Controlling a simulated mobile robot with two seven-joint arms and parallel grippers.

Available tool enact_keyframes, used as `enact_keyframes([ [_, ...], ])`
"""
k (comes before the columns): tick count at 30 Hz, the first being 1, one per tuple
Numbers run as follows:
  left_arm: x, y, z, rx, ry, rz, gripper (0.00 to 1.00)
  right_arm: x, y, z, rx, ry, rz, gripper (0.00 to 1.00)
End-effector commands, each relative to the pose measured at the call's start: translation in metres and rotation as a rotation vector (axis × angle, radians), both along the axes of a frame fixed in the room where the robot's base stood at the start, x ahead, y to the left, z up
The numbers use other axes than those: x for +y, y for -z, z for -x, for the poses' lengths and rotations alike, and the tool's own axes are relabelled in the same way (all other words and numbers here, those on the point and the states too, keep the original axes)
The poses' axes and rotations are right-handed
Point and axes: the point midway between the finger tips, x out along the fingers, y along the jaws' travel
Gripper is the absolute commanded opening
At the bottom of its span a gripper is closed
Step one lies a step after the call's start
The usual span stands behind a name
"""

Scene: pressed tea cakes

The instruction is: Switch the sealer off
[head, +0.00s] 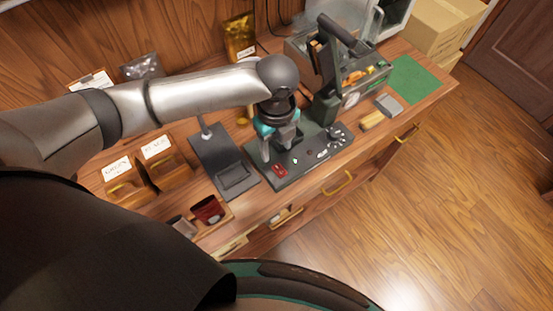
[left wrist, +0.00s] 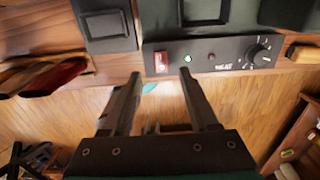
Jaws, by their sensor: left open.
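The sealer (head: 318,158) is a dark machine on the wooden counter with its black lever arm (head: 328,75) raised. Its front panel carries a red switch (head: 279,170), a small green lamp (head: 295,160) that looks lit, and a heat dial (head: 338,136). In the left wrist view the red switch (left wrist: 161,62), the lamp (left wrist: 187,58) and the dial (left wrist: 258,52) are all clear. My left gripper (head: 281,146) is open and empty over the sealer's left front. In the left wrist view its fingertips (left wrist: 160,75) are apart, with the switch between and just beyond them. My right gripper is out of view.
Two labelled brown bins (head: 125,187) are further left. A gold pouch (head: 240,38) stands behind. A green mat (head: 412,80) lies at the right.

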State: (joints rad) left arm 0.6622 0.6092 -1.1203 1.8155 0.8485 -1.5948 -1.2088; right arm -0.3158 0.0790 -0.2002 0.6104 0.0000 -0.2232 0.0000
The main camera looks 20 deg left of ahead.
Motion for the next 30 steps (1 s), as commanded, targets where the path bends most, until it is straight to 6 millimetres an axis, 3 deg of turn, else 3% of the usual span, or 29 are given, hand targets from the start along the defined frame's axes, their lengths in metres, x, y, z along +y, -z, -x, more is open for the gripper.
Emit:
enact_keyframes([
  [6,0.000,0.048,0.001,0.003,-0.002,0.000,0.60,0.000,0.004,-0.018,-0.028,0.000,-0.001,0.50],
  [12,-0.001,0.072,0.000,0.000,-0.001,0.001,0.60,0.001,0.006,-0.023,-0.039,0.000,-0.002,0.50],
  [25,0.000,0.080,0.000,-0.002,0.000,0.001,0.60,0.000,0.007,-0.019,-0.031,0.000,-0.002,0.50],
  [30,0.000,0.080,0.000,-0.001,0.000,0.001,0.41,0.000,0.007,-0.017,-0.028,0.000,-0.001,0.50],
])
